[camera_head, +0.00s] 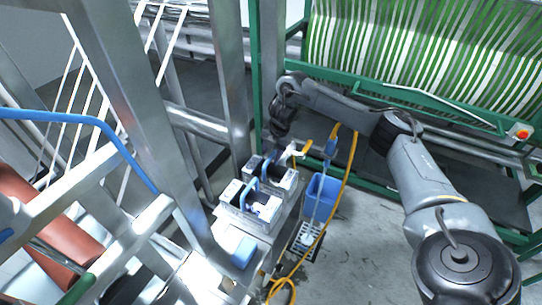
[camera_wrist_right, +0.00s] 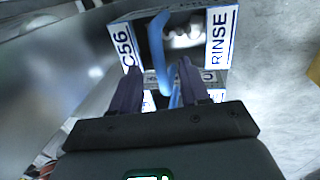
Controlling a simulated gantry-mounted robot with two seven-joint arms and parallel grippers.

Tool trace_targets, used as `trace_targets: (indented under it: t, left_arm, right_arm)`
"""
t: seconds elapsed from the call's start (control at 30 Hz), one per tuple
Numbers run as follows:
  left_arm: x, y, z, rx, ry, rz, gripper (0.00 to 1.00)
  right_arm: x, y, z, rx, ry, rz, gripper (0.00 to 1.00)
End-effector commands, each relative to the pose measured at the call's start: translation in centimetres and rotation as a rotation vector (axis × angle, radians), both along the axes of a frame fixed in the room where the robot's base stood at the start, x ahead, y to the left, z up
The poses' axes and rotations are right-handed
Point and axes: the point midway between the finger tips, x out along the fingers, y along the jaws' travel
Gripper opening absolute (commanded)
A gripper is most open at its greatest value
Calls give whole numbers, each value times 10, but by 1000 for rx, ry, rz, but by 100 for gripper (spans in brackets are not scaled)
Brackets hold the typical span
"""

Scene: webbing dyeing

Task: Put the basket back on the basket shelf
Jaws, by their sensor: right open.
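Two small white baskets with blue handles stand in a row on a grey metal stand (camera_head: 236,226). The front basket (camera_head: 262,209) is nearer the camera; the rear basket (camera_head: 287,181) is behind it. My right gripper (camera_head: 278,134) is above the rear basket, pointing down. In the right wrist view my right gripper (camera_wrist_right: 159,68) is open, its dark fingers on either side of a blue handle (camera_wrist_right: 157,45), apart from each other. That basket (camera_wrist_right: 221,38) has white labels reading "RINSE" and "C56". Whether the fingers touch the handle cannot be told. My left gripper is out of view.
A blue bin (camera_head: 322,194) stands right of the stand, with a yellow hose (camera_head: 346,178) running past it. Steel posts (camera_head: 228,75) rise at the left. A green frame with green-and-white webbing (camera_head: 430,50) fills the back right. The floor right of the bin is clear.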

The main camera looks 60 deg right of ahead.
Motion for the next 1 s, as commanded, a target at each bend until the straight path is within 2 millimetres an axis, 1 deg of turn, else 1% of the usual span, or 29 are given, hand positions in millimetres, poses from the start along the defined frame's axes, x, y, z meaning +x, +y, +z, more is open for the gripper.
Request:
trace_targets:
  t: [0.03, 0.1, 0.3, 0.4, 0.6, 1.0]
  left_arm:
    - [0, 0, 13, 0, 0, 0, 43]
    - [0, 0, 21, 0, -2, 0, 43]
    - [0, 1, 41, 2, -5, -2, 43]
    - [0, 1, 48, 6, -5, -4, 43]
    - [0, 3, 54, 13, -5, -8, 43]
    - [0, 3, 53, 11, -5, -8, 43]
  right_arm:
    - [-1, -1, 19, -2, -4, 1, 45]
    - [-4, -1, 33, -3, -4, -1, 45]
    - [-11, -1, 64, 0, -2, -1, 45]
    - [-14, -1, 75, -1, -1, 0, 45]
    - [-17, -1, 84, 1, 0, -1, 45]
    - [-17, -1, 84, 1, 0, -1, 45]
